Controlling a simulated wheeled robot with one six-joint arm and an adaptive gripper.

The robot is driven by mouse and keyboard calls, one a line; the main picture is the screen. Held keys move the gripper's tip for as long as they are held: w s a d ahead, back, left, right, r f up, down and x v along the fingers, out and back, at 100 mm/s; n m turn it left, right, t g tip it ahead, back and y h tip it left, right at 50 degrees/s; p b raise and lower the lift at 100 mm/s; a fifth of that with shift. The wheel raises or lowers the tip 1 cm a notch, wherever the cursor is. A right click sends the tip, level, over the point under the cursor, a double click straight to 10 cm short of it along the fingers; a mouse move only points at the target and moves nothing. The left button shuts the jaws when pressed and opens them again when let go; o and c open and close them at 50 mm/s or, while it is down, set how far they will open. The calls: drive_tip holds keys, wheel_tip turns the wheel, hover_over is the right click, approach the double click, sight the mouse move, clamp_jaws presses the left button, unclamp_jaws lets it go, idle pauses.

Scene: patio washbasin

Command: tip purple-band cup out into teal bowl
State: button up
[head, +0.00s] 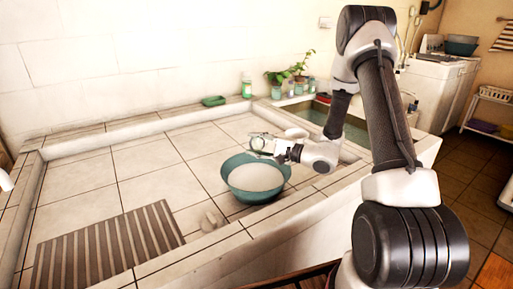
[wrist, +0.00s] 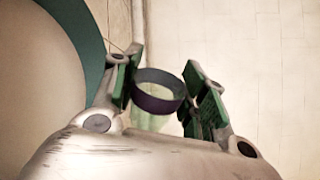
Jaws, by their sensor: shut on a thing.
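The teal bowl (head: 257,194) sits on the tiled washbasin top in the head view, with a pale interior. Its curved teal rim (wrist: 88,32) crosses the upper left of the wrist view. My gripper (head: 264,144) is just above the bowl's far side. In the wrist view my gripper (wrist: 165,92) has its green-padded fingers on either side of the purple-band cup (wrist: 158,103) and is shut on it.
A striped mat (head: 110,248) lies at the front left. A green dish (head: 213,101), a green-capped bottle (head: 246,88) and potted plants (head: 290,75) line the back ledge. A small pale object (head: 208,220) lies left of the bowl. The tiles left of the bowl are mostly clear.

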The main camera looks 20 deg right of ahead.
wheel_tip(320, 180, up, 2)
drive_tip(key=m, duration=0.5)
drive_tip(key=shift+r, duration=0.1)
drive_tip(key=r+m, duration=0.1)
drive_tip(key=m, duration=0.2)
drive_tip(key=shift+s+a+r, duration=0.1)
drive_tip(key=shift+r, duration=0.1)
wheel_tip(320, 180, up, 4)
drive_tip(key=m, duration=0.5)
drive_tip(key=shift+f+m, duration=0.2)
drive_tip(key=shift+m, duration=0.1)
